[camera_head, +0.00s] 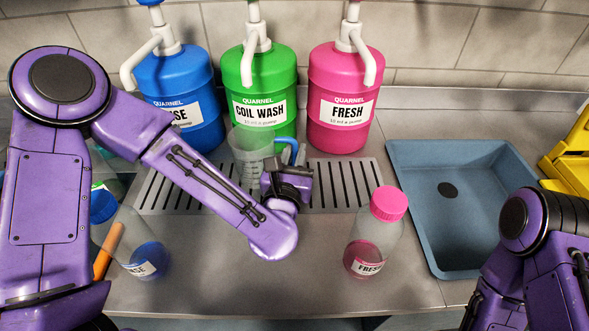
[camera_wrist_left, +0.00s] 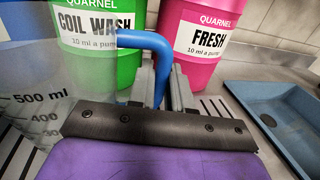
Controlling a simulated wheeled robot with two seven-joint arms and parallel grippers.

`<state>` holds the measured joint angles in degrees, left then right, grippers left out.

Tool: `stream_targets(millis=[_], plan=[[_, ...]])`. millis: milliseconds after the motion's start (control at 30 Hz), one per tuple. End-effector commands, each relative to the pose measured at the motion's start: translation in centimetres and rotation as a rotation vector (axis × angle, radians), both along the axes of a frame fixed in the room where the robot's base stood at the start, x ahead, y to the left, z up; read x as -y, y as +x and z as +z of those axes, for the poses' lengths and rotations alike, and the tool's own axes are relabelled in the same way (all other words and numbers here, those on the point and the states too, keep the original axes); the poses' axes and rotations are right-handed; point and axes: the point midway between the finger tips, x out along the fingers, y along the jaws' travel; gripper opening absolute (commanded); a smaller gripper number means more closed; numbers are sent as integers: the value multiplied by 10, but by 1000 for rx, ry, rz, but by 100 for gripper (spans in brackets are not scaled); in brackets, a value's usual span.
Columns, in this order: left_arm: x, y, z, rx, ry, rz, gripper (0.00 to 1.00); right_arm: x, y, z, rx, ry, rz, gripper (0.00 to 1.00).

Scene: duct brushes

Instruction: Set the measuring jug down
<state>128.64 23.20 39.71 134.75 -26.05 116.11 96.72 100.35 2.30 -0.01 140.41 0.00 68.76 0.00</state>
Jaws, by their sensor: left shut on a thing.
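The measuring jug (camera_head: 251,150) is clear with grey markings and a blue handle. It appears upright over the slotted drip grate (camera_head: 345,185), in front of the green coil wash container (camera_head: 262,85). Whether its base touches the grate cannot be told. My left gripper (camera_head: 287,178) is shut on the blue handle, at the jug's right side; the fingertips are partly hidden by the wrist. In the left wrist view the jug (camera_wrist_left: 35,85) fills the left side, and its handle (camera_wrist_left: 160,60) passes down between the fingers. My right gripper is out of view.
A blue container (camera_head: 180,85) and a pink container (camera_head: 345,85), both with pumps, stand at the back. A pink-capped bottle (camera_head: 373,240) stands front right of the grate. A blue-capped bottle (camera_head: 140,250) is at left, partly behind my arm. A blue basin (camera_head: 455,215) lies right.

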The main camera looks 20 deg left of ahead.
Motion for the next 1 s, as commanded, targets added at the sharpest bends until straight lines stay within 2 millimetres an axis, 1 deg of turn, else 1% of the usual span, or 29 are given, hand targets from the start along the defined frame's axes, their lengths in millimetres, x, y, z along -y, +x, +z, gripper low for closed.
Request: stream_targets(millis=[33, 100, 233, 300, 400, 467, 533, 733, 833, 867, 900, 933, 1000], plan=[[-2, 7, -7, -2, 3, 1, 0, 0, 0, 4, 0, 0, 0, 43], [-4, 16, -18, -2, 2, 0, 0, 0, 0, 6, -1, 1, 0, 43], [-6, 26, -31, 0, 0, 1, 0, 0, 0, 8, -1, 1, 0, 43], [-9, 34, -41, -1, 3, 0, 0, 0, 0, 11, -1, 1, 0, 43], [-7, 32, -59, -2, 4, -4, 0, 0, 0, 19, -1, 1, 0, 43], [-7, 32, -66, -1, 3, -2, 0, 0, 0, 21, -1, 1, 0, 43], [-8, 32, -70, 0, 1, -1, 0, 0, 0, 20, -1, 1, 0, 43], [-8, 32, -71, 1, 0, -1, 0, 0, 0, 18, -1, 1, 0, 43], [-8, 32, -74, 1, -1, 0, 0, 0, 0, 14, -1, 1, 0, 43], [-8, 32, -74, 1, -1, 0, 22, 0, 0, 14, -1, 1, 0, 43], [-8, 32, -73, 1, -1, -1, 35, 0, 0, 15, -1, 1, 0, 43], [-8, 32, -73, 1, -1, -1, 44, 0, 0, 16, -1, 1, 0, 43], [-8, 32, -73, 1, -1, -1, 44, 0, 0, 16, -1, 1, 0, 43]])
